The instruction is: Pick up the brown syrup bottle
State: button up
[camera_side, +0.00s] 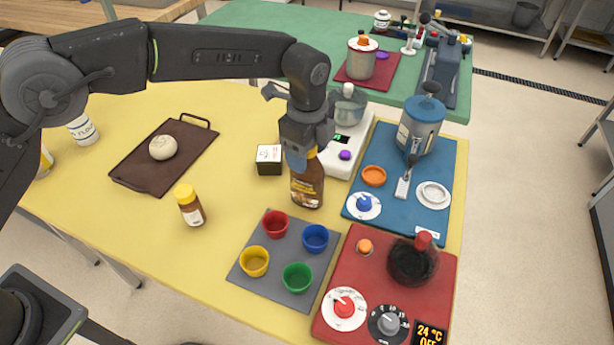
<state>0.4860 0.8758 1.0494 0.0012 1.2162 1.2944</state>
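The brown syrup bottle (307,188) stands upright on the yellow table, with a label on its front. My gripper (303,158) points down over the top of the bottle. Its fingers are at the bottle's neck and cover most of the cap, with a little orange showing between them. I cannot tell whether they are closed on it or only around it.
A grey mat (270,287) with several coloured cups lies in front of the bottle. A white scale (354,150) is close behind and right, a small dark box (269,160) left. A smaller yellow-capped bottle (190,207) stands farther left. Blue (428,220) and red (352,278) trays lie right.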

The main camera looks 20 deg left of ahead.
grip_shut()
jog(key=shift+r, duration=0.1)
dwell(0.3)
jog(key=shift+r, duration=0.1)
